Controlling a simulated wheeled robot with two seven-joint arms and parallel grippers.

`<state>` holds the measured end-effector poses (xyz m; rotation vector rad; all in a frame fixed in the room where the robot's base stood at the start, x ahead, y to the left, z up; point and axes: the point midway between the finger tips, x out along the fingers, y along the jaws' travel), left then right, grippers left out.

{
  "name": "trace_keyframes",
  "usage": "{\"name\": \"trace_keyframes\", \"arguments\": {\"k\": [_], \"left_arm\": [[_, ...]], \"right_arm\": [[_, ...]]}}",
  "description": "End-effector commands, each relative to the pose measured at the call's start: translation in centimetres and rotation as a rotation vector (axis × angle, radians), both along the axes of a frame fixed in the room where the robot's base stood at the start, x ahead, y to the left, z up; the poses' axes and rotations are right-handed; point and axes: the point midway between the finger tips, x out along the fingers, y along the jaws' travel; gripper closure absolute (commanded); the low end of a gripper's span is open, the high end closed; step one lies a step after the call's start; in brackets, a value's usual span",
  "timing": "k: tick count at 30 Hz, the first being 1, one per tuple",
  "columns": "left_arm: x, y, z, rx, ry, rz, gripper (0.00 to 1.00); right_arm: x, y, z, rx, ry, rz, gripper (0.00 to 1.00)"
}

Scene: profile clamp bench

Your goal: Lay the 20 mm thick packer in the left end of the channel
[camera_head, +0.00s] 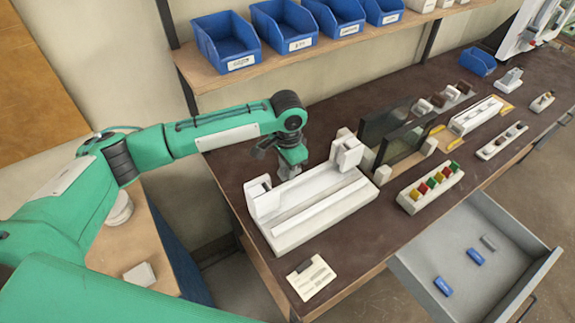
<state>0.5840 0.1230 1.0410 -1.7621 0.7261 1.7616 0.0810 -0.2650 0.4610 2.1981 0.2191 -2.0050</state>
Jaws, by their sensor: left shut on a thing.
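The white channel fixture (312,212) lies along the front left of the dark bench. An upright white block stands at its left end (263,198) and another at its right end (347,153). My left gripper (289,172) points down just behind the channel, between these blocks. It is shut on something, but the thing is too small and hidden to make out. Two blue blocks (474,256) (443,286) and a grey block (488,243) lie in the open drawer; I cannot read their thicknesses. My right gripper is not in view.
A card (312,279) with a dark piece lies in front of the channel. Dark upright panels (405,142) stand to its right, near a rack of coloured blocks (430,187). The open drawer (479,213) juts out at the front right. Blue bins (226,43) line the shelf above.

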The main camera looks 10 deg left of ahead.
Motion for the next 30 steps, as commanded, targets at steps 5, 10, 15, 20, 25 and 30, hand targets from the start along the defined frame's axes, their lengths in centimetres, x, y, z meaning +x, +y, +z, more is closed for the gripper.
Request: {"name": "trace_keyframes", "arguments": {"k": [5, 10, 15, 20, 25, 30], "left_arm": [[0.0, 0.0, -0.6, 0.000, 0.000, 0.000, 0.97], [0.0, 0.0, -1.1, -0.001, -0.001, 0.000, 0.97], [0.0, 0.0, -1.6, 0.000, 0.000, 0.000, 0.97], [0.0, 0.0, -2.1, -0.001, 0.001, 0.000, 0.97], [0.0, 0.0, -2.6, 0.001, 0.001, 0.000, 0.97], [0.0, 0.0, -3.1, 0.001, 0.001, 0.001, 0.97]], "right_arm": [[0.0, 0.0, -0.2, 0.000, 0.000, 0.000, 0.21], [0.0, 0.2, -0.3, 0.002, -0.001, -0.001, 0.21], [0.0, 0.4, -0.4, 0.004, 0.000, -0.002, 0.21], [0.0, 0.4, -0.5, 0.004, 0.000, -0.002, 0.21], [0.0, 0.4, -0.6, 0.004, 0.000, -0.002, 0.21], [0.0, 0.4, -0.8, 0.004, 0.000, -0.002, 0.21]]}}
